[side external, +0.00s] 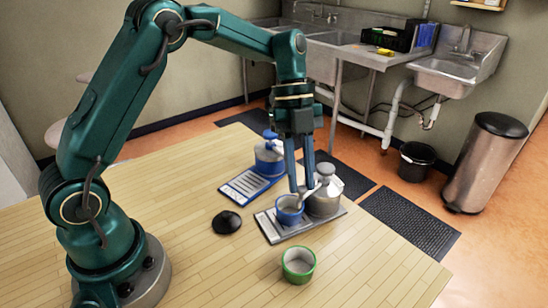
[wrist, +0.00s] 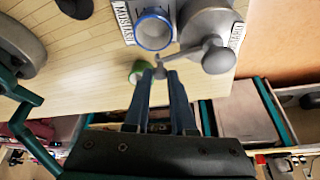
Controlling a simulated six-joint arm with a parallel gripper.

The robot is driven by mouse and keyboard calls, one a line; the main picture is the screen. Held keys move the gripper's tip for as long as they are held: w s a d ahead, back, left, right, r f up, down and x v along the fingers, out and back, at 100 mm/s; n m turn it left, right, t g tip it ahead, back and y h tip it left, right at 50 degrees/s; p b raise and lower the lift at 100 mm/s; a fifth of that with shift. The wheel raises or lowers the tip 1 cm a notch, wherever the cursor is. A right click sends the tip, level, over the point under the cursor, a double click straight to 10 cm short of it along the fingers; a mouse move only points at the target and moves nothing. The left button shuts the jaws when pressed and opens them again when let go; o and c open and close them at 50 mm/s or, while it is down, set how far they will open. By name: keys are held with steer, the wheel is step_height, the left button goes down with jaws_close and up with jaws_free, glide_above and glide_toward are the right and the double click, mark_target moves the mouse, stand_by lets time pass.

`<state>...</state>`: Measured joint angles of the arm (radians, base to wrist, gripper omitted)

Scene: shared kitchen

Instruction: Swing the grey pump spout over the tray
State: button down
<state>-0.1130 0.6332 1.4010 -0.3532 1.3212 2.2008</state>
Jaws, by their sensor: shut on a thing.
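The grey pump (side external: 324,193) stands at the right end of its tray (side external: 272,230). A blue cup (side external: 289,209) stands on that tray, left of the pump. My gripper (side external: 302,188) points down between the cup and the pump head. In the wrist view my fingertips (wrist: 160,75) are closed on the outer end of the grey spout (wrist: 186,55), which runs left from the round pump head (wrist: 217,55). The spout end appears close to the rim of the blue cup (wrist: 153,30); its exact height above the tray cannot be told.
A blue pump (side external: 268,157) with its own tray (side external: 243,187) stands behind. A green cup (side external: 298,265) stands in front of the grey pump's tray, and a black rounded object (side external: 227,222) lies to its left. The wooden table (side external: 190,250) is clear at front left.

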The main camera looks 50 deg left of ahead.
steer(key=shift+w+a+m+g+y, duration=0.15)
steer(key=shift+a+m+g, duration=0.3)
steer(key=shift+m, duration=0.55)
steer(key=shift+w+a+m+g+y, duration=0.15)
steer(key=shift+a+m+g, duration=0.1)
steer(key=shift+a+m, duration=0.6)
steer(key=shift+d, duration=0.2)
steer(key=c, duration=0.7)
jaws_free()
steer(key=shift+c, duration=0.2)
steer(key=shift+r, duration=0.1)
steer(key=v, duration=0.5)
steer(key=shift+s, duration=0.1)
